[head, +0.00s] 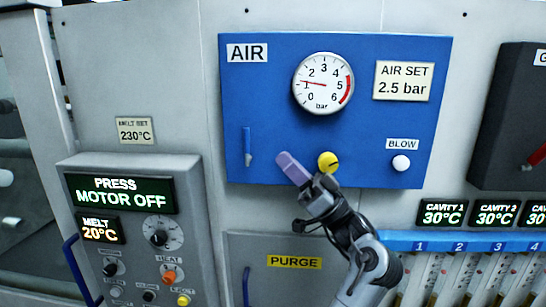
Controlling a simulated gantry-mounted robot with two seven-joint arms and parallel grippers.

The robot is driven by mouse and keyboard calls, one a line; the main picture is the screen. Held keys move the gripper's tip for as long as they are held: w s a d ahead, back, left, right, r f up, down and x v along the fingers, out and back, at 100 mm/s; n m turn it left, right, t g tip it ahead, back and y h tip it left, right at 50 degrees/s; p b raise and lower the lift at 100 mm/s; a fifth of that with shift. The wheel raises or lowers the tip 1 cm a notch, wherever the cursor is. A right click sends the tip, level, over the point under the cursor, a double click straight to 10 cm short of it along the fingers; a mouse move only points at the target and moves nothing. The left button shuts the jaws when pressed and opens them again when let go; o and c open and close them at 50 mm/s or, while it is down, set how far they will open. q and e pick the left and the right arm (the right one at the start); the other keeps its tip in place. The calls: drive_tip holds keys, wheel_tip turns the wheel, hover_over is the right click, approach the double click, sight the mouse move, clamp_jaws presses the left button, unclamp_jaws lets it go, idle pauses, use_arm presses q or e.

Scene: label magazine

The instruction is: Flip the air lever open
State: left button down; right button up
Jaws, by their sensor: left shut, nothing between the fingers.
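The blue AIR panel (270,110) is on the wall in the middle of the head view. A slim blue lever-like handle (247,140) stands upright at its lower left, with a pale grey lower end. My left gripper (291,167) is in front of the panel's lower edge, to the right of this handle and apart from it in the picture. Its lavender fingers are together, pointing up and left, with nothing between them. A round yellow knob (328,161) shows just right of the fingertips. I cannot tell how far the fingers are from the panel.
The gauge (323,83) needle is a little above 1 bar; the AIR SET plate (403,81) reads 2.5 bar. A white BLOW button (401,163) is at the lower right. The press control box (185,240) juts out at left. A PURGE door (335,250) lies below.

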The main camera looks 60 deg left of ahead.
use_arm(q)
drive_tip(key=shift+b+v, duration=0.45)
drive_tip(key=shift+v, duration=1.2)
